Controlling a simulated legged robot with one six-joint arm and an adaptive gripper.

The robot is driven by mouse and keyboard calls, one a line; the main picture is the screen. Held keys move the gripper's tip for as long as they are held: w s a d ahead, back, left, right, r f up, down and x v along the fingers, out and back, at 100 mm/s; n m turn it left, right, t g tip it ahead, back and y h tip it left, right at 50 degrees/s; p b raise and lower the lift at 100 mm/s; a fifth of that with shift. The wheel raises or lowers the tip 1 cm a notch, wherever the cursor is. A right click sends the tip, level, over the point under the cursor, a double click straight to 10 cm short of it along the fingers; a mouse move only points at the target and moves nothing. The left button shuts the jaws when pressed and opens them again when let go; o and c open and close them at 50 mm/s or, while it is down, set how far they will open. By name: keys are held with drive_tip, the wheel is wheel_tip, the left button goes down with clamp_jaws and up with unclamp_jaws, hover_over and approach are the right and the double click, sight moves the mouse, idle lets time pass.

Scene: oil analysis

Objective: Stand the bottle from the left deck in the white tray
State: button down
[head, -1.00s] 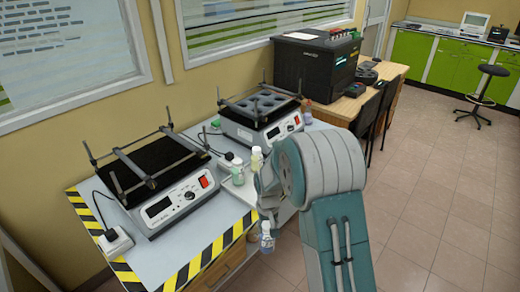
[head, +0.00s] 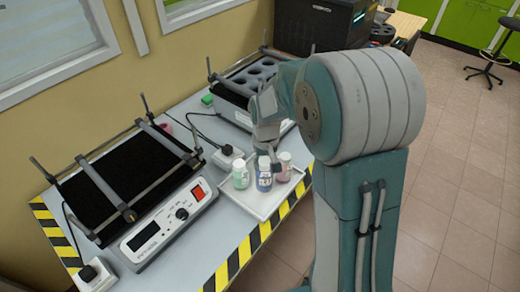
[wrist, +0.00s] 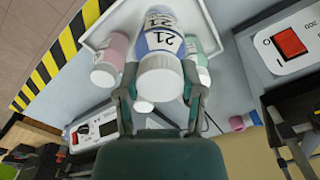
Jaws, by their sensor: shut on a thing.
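My gripper (head: 266,148) is shut on a blue-labelled bottle (head: 264,178) with a white cap, marked 21 in the wrist view (wrist: 160,42). The bottle is upright within the white tray (head: 262,212), between a green bottle (head: 240,175) and a pink bottle (head: 284,167). I cannot tell whether its base touches the tray floor. In the wrist view the fingers (wrist: 160,82) flank the bottle near its cap, with the pink bottle (wrist: 110,60) and green bottle (wrist: 206,55) on either side. The left deck (head: 125,180) is a bare black mat.
A second shaker deck (head: 250,78) with round holes stands behind the tray. A striped edge (head: 235,262) borders the table front.

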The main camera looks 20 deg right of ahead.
sight(263, 180)
drive_tip(key=shift+s+a+f, duration=0.1)
drive_tip(key=shift+a+f, duration=0.05)
drive_tip(key=shift+f, duration=3.25)
drive_tip(key=shift+f, duration=0.45)
drive_tip(key=shift+c, duration=0.6)
unclamp_jaws()
